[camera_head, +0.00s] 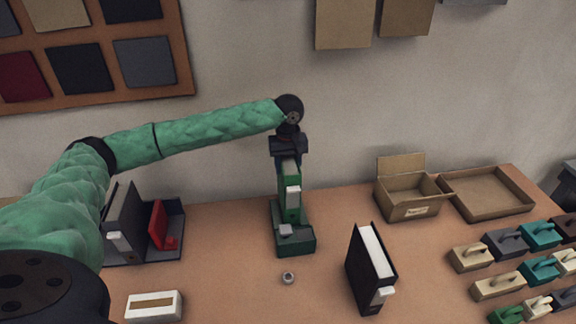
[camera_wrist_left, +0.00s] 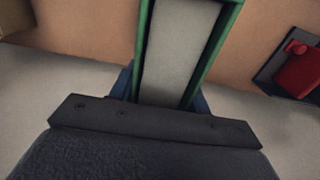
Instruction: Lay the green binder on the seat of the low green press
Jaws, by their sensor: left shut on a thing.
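The green binder (camera_head: 290,172) hangs from my left gripper (camera_head: 288,152), with pale page edges on top and a white label on its side facing the head camera. In the left wrist view the binder (camera_wrist_left: 182,55) shows green covers around pale pages, between the gripper's fingers. The low green press (camera_head: 306,243) stands on the table directly below or just in front of the binder, with a pale grey part on it. Binder and press overlap in the head view, so I cannot tell whether they touch. My right gripper is out of view.
A black binder (camera_head: 358,262) stands to the right and a small metal ring (camera_head: 288,278) lies in front. A dark holder (camera_head: 176,215) with a grey binder and red item is at left. Boxes (camera_head: 408,208) and several handled blocks (camera_head: 471,257) fill the right side.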

